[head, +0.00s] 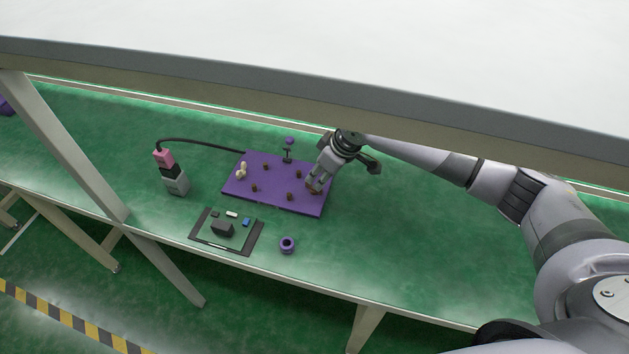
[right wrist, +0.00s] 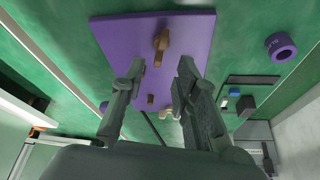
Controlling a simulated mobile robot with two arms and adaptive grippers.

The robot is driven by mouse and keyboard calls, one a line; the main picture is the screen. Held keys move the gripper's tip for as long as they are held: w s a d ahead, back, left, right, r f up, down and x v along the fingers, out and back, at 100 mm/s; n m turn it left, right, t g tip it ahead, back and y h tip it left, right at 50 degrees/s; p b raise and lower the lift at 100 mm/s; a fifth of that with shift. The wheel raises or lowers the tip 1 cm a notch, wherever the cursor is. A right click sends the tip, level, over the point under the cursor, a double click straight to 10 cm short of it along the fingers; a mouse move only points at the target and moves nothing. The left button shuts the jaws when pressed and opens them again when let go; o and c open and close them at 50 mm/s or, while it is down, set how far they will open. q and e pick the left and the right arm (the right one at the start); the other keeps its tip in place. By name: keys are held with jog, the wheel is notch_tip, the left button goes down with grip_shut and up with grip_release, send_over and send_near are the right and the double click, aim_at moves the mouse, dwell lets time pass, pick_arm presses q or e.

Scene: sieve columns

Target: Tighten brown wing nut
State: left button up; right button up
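The purple plate (head: 310,206) lies on the green table with several short brown posts on it. The brown wing nut (right wrist: 161,42) shows near one end of the plate in the right wrist view, just beyond my fingertips and roughly centred between them. In the head view it is mostly hidden by my gripper. My right gripper (head: 314,186) points down over the right end of the plate. In the right wrist view its two fingers (right wrist: 161,68) are apart, with nothing clearly held between them. My left gripper is not in view.
A cream wing-shaped piece (head: 241,170) stands at the plate's left end. A dark purple-topped stand (head: 288,150) is behind. A pink-and-grey device (head: 172,176) with a cable, a parts board (head: 213,243) and a purple ring (head: 288,244) are nearby. A large shelf edge (head: 250,75) spans above.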

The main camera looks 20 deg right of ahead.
aim_at(313, 184)
jog(key=x, duration=0.4)
jog(key=shift+w+f, duration=0.1)
jog(key=shift+f, duration=0.05)
jog(key=shift+w+a+f, duration=0.15)
jog(key=shift+f, duration=0.3)
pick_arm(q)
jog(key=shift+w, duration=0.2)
pick_arm(e)
grip_shut()
